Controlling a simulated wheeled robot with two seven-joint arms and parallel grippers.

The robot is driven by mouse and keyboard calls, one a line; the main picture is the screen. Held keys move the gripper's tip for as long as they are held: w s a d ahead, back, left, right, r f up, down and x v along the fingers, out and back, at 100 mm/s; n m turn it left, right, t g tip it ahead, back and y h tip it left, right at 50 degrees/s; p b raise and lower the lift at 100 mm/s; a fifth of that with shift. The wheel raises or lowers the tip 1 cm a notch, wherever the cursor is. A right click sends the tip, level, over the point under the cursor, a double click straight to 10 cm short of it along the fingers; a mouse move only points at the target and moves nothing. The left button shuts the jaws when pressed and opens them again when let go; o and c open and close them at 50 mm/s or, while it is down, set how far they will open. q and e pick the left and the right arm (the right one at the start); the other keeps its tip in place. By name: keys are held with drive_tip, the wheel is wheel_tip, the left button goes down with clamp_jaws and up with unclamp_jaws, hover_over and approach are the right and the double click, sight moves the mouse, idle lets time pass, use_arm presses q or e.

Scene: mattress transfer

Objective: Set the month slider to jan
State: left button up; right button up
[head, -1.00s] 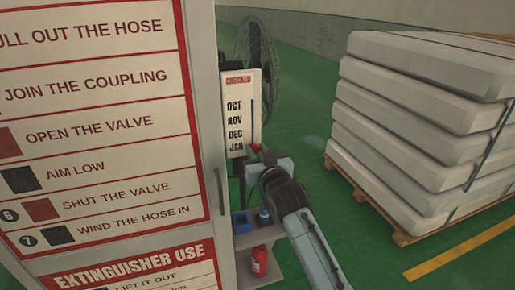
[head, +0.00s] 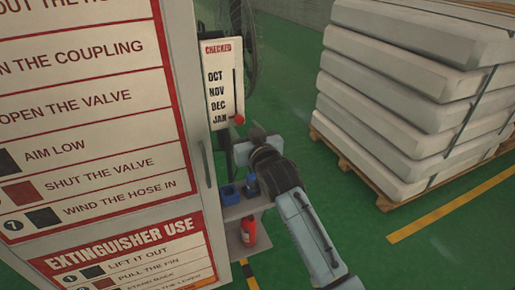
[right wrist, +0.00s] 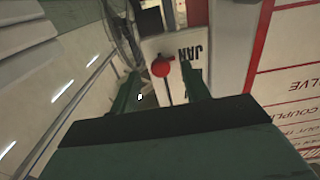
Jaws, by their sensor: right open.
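The month board (head: 214,68) is a white panel headed CHECKED, listing OCT, NOV, DEC and JAN from top to bottom. Its slider has a red knob (head: 240,119) at the bottom of a dark vertical slot, level with JAN. My right gripper (head: 254,136) is just below and right of the knob, apart from it in the head view. In the right wrist view the knob (right wrist: 161,68) shows beside the JAN lettering, between the two open fingers, with gaps on both sides. My left gripper is not in view.
A cabinet (head: 95,120) with printed hose instructions stands close on the left. Below the board, a shelf (head: 240,208) holds a blue box, a blue bottle and a red extinguisher (head: 248,232). Stacked mattresses (head: 400,100) lie on a pallet at right. Green floor is free between.

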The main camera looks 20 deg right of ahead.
drive_tip(key=s, duration=1)
drive_tip(key=shift+s+d+b, duration=0.15)
drive_tip(key=shift+s+b, duration=0.1)
drive_tip(key=shift+b, duration=0.1)
drive_tip(key=shift+f, duration=0.1)
drive_tip(key=s+f+n+g+b, duration=0.1)
drive_tip(key=s+f+g, duration=0.2)
drive_tip(key=f, duration=1.1)
drive_tip(key=s+f+g+b, duration=0.2)
drive_tip(key=s+f, duration=0.1)
drive_tip(key=f, duration=1)
drive_tip(key=s+f+n+g+b, duration=0.1)
drive_tip(key=s+f+g, duration=0.2)
drive_tip(key=f, duration=1.1)
drive_tip(key=s+d+f+g+b, duration=0.1)
drive_tip(key=s+d+f+g, duration=0.1)
drive_tip(key=s+f, duration=0.7)
drive_tip(key=s+d+f+g+b, duration=0.1)
drive_tip(key=s+f+g, duration=0.3)
drive_tip(key=s+f, duration=0.4)
drive_tip(key=s+d+f+g+b, duration=0.1)
drive_tip(key=s+d+f+g, duration=0.2)
drive_tip(key=s+f, duration=0.6)
drive_tip(key=s, duration=1.1)
drive_tip(key=shift+d+f+h, duration=0.2)
drive_tip(key=shift+f+h, duration=0.1)
